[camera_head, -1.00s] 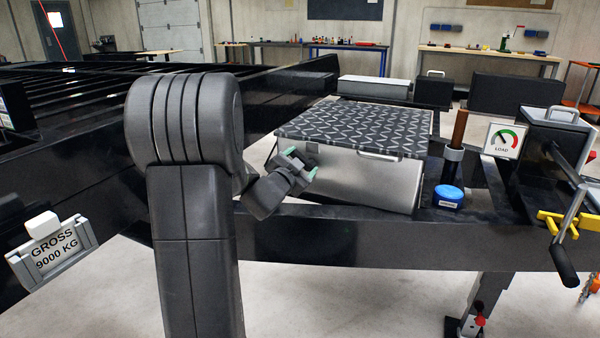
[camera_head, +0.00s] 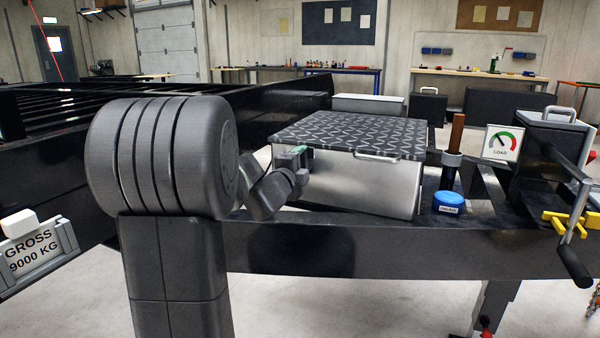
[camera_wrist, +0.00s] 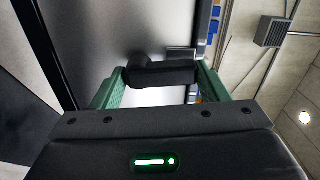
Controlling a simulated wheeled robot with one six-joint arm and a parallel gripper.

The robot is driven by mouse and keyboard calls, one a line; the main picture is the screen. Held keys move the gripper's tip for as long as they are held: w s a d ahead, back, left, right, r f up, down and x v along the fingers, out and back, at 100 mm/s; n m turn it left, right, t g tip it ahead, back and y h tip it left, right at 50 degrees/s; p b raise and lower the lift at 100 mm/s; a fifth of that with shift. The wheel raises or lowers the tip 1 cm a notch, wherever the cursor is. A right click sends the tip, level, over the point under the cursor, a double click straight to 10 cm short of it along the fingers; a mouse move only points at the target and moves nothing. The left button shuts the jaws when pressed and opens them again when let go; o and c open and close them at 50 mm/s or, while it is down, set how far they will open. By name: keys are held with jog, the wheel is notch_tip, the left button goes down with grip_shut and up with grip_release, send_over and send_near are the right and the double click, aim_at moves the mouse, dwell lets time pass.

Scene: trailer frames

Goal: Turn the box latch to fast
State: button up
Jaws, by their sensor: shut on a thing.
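The silver box (camera_head: 365,185) with a black tread-plate lid (camera_head: 350,133) stands on the black trailer frame. My gripper (camera_head: 294,152) is at the box's left end, just under the lid edge. In the wrist view my gripper (camera_wrist: 160,85) has its green fingers on either side of a black latch handle (camera_wrist: 160,74), shut on it. The handle lies crosswise between the fingertips, in front of the box's pale metal face (camera_wrist: 95,30). In the head view my gripper hides the latch, so its turn angle cannot be told there.
My arm stands in front of the trailer's left part. A black beam (camera_head: 400,250) runs along the front.

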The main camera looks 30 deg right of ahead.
jog(key=shift+d+r+m, duration=0.1)
jog(key=shift+r+m, duration=0.25)
jog(key=shift+m, duration=0.35)
jog(key=o, duration=0.9)
jog(key=shift+s, duration=0.1)
jog(key=shift+f, duration=0.15)
jog(key=p+v, duration=0.1)
jog(key=v, duration=1.2)
jog(key=shift+s+a+p, duration=0.2)
jog(key=shift+a+p, duration=0.15)
jog(key=shift+a, duration=0.05)
jog(key=b+x, duration=0.2)
jog(key=x, duration=1.1)
jog(key=shift+s+f, duration=0.15)
jog(key=shift+w+d, duration=0.35)
jog(key=shift+d, duration=0.05)
